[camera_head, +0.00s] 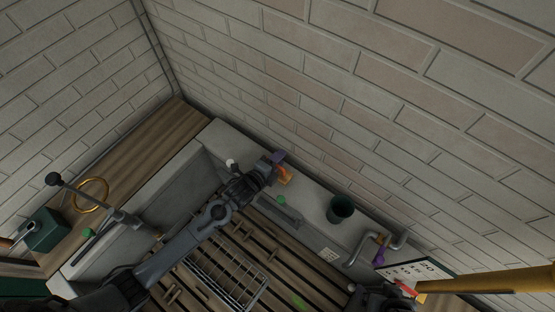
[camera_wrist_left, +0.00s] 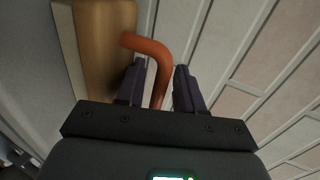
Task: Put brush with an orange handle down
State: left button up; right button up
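The brush with an orange handle (camera_wrist_left: 160,62) shows in the left wrist view as a bent orange rod beside a tan block (camera_wrist_left: 105,45). The rod passes between the two dark purple fingers of my left gripper (camera_wrist_left: 161,75), with narrow gaps on both sides. In the head view my left gripper (camera_head: 276,160) is at the ledge by the brick wall, with the small orange brush (camera_head: 286,176) beside its fingertips. The gripper hides part of the brush. My right gripper (camera_head: 378,258) shows only partly at the lower right, and its fingers are unclear.
A dark green cup (camera_head: 341,208) stands on the ledge to the right of the brush. Metal pipes (camera_head: 366,248) rise farther right. A wire rack (camera_head: 226,270) lies on the wooden slats below. A gold ring (camera_head: 91,195) and a green box (camera_head: 42,231) are at the left.

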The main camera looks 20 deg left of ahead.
pick_arm(q)
jog(key=shift+s+f, duration=0.1)
jog(key=shift+f, duration=0.15)
jog(key=shift+r, duration=0.15)
jog(key=shift+s+a, duration=0.1)
jog(key=shift+s, duration=0.2)
jog(key=s+a+r+n+g+y, duration=0.1)
jog(key=s+a+r+n+g, duration=0.1)
jog(key=s+n+g, duration=0.3)
jog(key=s+a+r+n+g+y, duration=0.2)
jog(key=s+n, duration=1.2)
jog(key=s, duration=0.9)
jog(key=a+r+g, duration=0.1)
jog(key=g, duration=0.1)
jog(key=shift+a+r+g+y, duration=0.2)
jog(key=shift+a+g+y, duration=0.1)
jog(key=shift+a+g, duration=0.1)
jog(key=shift+w+d+r, duration=0.1)
